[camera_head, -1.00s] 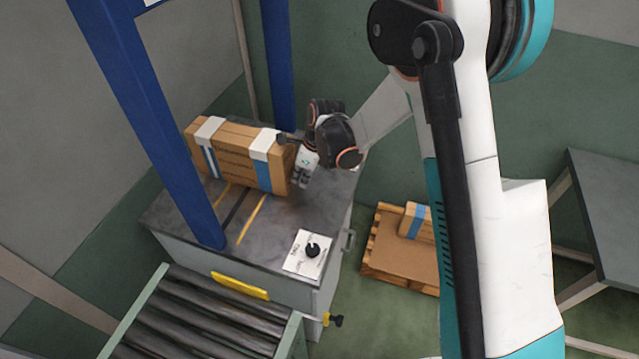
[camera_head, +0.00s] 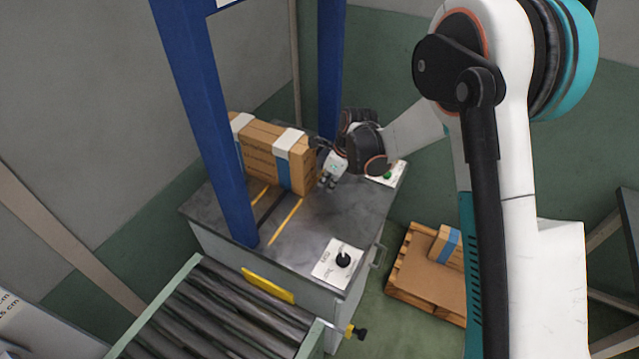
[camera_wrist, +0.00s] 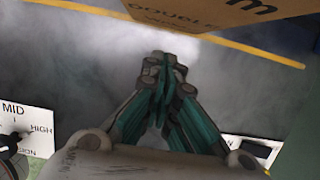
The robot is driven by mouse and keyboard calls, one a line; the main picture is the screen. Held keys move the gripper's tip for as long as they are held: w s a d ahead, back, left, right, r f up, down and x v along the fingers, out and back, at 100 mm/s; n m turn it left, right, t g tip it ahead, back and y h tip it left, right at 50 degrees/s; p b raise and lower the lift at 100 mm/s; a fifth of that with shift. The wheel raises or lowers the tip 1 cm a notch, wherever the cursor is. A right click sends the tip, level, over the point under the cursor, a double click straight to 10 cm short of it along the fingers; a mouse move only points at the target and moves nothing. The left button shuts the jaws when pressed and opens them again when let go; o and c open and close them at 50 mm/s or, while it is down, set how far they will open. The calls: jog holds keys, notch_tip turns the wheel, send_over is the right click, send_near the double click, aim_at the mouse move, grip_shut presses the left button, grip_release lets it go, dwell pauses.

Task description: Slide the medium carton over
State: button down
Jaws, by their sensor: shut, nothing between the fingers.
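A long brown carton (camera_head: 262,158) with white corner bands and blue straps stands on the grey worktable (camera_head: 318,215), between the blue posts. I take it for the medium carton. Its brown side also shows at the top edge of the wrist view (camera_wrist: 205,10), with print on it. My gripper (camera_head: 328,183) is low over the tabletop at the carton's right end. In the wrist view, the fingers (camera_wrist: 165,72) are closed together with nothing between them, pointing toward the carton.
Blue posts (camera_head: 205,110) stand at the table. A dial panel (camera_head: 338,261) is at its front corner and a green-button panel (camera_head: 388,174) behind my gripper. A roller conveyor (camera_head: 225,315) lies in front. A smaller carton (camera_head: 446,244) sits on a pallet (camera_head: 420,282) at right.

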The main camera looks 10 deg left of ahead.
jog(key=s+d+r+n+t+p, duration=0.1)
jog(key=s+d+r+n, duration=0.3)
jog(key=r, duration=0.5)
jog(key=s+d+r+n+t+h+p, duration=0.1)
jog(key=s+d+r+n+p, duration=0.2)
jog(key=d+r, duration=0.4)
jog(key=s+d+r+n+t, duration=0.1)
jog(key=s+d+r+n, duration=0.25)
jog(key=s+r, duration=0.45)
jog(key=s+d+r+n+t+h, duration=0.1)
jog(key=s+d+r+n, duration=0.1)
jog(key=s+d+n, duration=0.2)
jog(key=s+d+r+n+t+h, duration=0.1)
jog(key=s+d+r+n+t, duration=0.1)
jog(key=s+d+n, duration=0.3)
jog(key=s+n, duration=0.3)
jog(key=s, duration=0.2)
jog(key=shift+s+d+r, duration=0.15)
jog(key=shift+s+d, duration=0.15)
jog(key=shift+s, duration=0.1)
